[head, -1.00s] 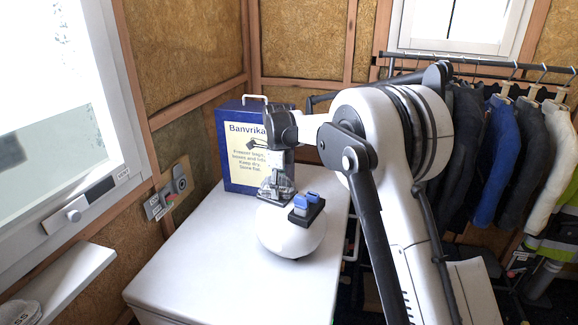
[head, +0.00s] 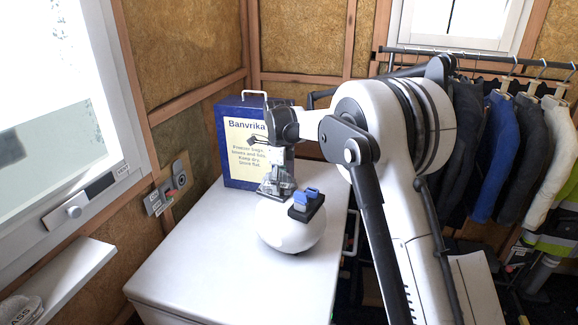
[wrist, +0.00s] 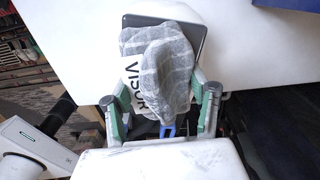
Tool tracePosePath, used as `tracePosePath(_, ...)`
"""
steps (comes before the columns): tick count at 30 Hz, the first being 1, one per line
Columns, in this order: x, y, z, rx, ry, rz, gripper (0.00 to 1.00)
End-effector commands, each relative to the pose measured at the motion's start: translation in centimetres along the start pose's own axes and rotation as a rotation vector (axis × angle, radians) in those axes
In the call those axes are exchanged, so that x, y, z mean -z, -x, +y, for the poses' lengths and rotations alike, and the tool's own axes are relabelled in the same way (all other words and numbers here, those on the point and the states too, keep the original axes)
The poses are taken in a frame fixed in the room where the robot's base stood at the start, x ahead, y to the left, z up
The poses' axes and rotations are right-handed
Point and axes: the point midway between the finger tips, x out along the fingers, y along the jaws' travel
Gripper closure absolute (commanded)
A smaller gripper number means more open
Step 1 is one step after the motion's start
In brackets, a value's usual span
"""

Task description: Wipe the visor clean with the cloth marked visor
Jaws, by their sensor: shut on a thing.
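A white rounded, helmet-like object (head: 290,232) stands on the white cabinet top (head: 195,265). A black block with a blue clip (head: 305,197) sits on it. My gripper (head: 276,187) is low at its upper left side; I cannot tell if it touches. In the wrist view my gripper (wrist: 160,118) is shut on a grey striped cloth (wrist: 168,60) marked VISOR. The cloth bulges up between the fingers. It partly covers a dark-edged grey panel (wrist: 197,32); I cannot tell if this is the visor. A blue piece (wrist: 168,130) shows between the fingers.
A blue box (head: 232,150) with a yellow label stands at the back of the cabinet top. A wall switch panel (head: 168,187) and a small shelf (head: 65,275) are at left. Coats hang on a rail (head: 500,60) at right. The cabinet top's front left is clear.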

Motion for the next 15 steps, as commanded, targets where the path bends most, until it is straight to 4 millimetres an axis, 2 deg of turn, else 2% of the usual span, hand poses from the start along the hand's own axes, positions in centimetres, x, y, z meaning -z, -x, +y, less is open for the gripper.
tracePosePath(11,3.1,-0.1,0.5,0.000,0.003,0.001,0.71)
tracePosePath(13,3.1,0.4,0.5,0.000,0.003,0.001,0.71)
tracePosePath(15,3.2,2.3,0.5,0.000,0.002,0.001,0.71)
